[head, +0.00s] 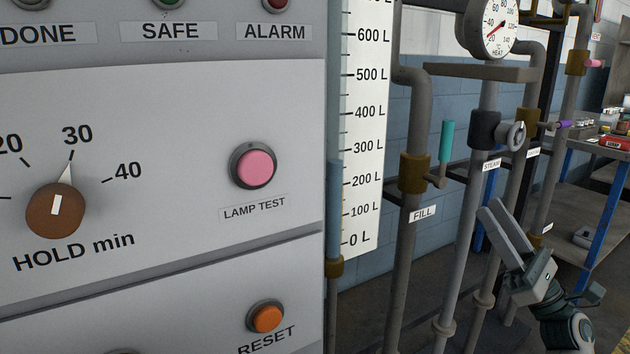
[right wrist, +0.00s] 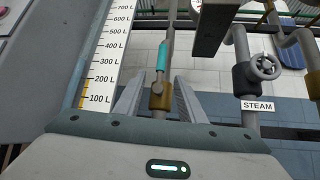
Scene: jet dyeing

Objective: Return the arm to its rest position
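My right gripper (head: 492,212) is at the lower right of the head view, its fingers pointing up and to the left. In the right wrist view its two fingers (right wrist: 160,98) stand apart with nothing held between them. The fill valve, with a brass body (head: 414,173) and teal handle (head: 446,141), shows beyond the gap between the fingers in the wrist view (right wrist: 161,97). In the head view the gripper is below and right of that valve, apart from it. My left gripper is not in view.
A grey control panel (head: 150,110) with a pink lamp test button (head: 254,168) and orange reset button (head: 267,318) fills the left. A level scale (head: 366,130) stands beside it. The steam valve (head: 486,130), a gauge (head: 490,28) and several pipes stand near my right gripper. A shelf rack (head: 585,220) is at far right.

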